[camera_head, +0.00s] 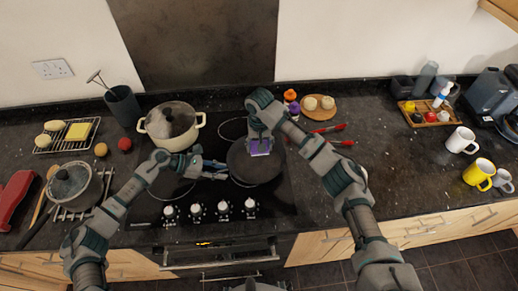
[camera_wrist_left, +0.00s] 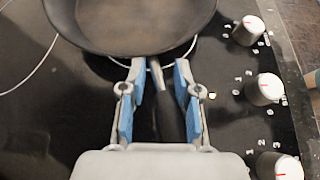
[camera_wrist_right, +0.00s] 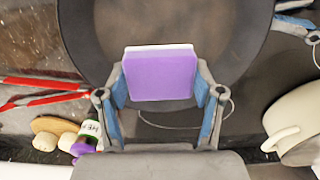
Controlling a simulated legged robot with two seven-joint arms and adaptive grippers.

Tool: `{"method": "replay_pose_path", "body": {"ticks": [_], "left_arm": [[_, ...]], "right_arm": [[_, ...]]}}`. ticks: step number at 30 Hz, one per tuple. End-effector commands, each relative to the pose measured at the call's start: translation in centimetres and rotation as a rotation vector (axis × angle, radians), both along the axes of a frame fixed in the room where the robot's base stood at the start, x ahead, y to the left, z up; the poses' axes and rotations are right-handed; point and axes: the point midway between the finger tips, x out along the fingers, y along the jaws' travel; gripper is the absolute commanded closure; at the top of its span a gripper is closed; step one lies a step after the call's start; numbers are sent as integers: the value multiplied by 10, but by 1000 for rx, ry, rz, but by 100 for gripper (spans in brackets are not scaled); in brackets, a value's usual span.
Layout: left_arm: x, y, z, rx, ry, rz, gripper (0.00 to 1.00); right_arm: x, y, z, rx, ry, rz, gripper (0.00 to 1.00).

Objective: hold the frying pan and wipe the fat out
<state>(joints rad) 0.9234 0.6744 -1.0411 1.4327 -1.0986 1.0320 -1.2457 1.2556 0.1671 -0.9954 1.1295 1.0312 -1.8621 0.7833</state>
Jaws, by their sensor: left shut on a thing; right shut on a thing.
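The dark frying pan (camera_head: 258,173) sits on the black hob, its handle pointing left in the head view. My left gripper (camera_head: 212,167) is shut on the pan's handle (camera_wrist_left: 168,112), with blue pads on both sides in the left wrist view. My right gripper (camera_head: 260,140) is shut on a purple sponge with a pale layer (camera_wrist_right: 160,75), which also shows in the head view (camera_head: 260,149). The sponge is over the pan's inside; I cannot tell whether it touches the bottom. A brownish film shows in the pan in the left wrist view (camera_wrist_left: 130,20).
A cream pot (camera_head: 172,128) stands behind my left forearm. Hob knobs (camera_head: 196,208) line the front edge. Red-handled tongs (camera_head: 330,135), spice jars (camera_head: 290,98) and a round wooden board (camera_head: 318,114) lie right of the pan. Mugs (camera_head: 478,172) stand farther right; the counter between is clear.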

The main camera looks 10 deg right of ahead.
Motion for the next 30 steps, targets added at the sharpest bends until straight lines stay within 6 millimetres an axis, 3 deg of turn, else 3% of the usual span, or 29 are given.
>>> {"method": "replay_pose_path", "body": {"ticks": [11,26,27,30], "left_arm": [[0,0,1,-1,-1,0,88],[0,0,0,-1,0,0,88],[0,0,0,-1,0,0,61],[0,0,0,-1,0,0,39]], "right_arm": [[0,0,31,1,-1,0,71],[0,0,32,1,-1,0,72],[0,0,32,1,-1,0,72],[0,0,32,1,-1,0,72]]}}
